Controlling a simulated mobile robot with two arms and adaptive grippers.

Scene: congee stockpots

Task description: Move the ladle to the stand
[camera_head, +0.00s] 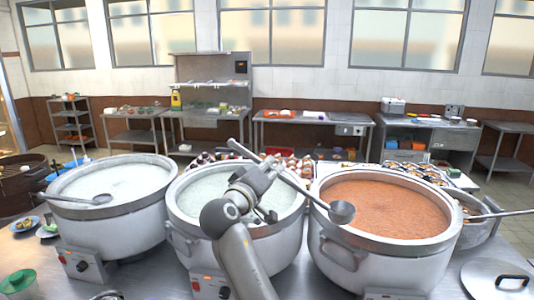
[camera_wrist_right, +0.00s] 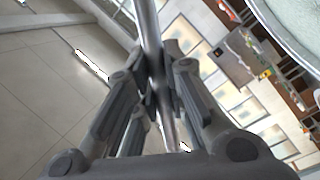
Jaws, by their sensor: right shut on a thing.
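My right gripper (camera_head: 268,170) is shut on the metal ladle's handle, above the middle pot. The ladle (camera_head: 341,212) slants down to the right, with its bowl in front of the left rim of the right pot. In the right wrist view the handle (camera_wrist_right: 150,35) passes between the fingers (camera_wrist_right: 158,95). Another ladle (camera_head: 100,199) lies at the left pot's rim. A metal vessel (camera_head: 478,230) with a long handle across it stands behind the right pot's right side; I cannot tell whether it is the stand. My left gripper is not in view.
The left pot (camera_head: 120,222) and middle pot (camera_head: 180,240) hold pale congee; the right pot (camera_head: 345,262) holds orange-red congee. A lid (camera_head: 485,286) lies at the front right and a green-topped item (camera_head: 18,282) at the front left. Trays of food sit behind the pots.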

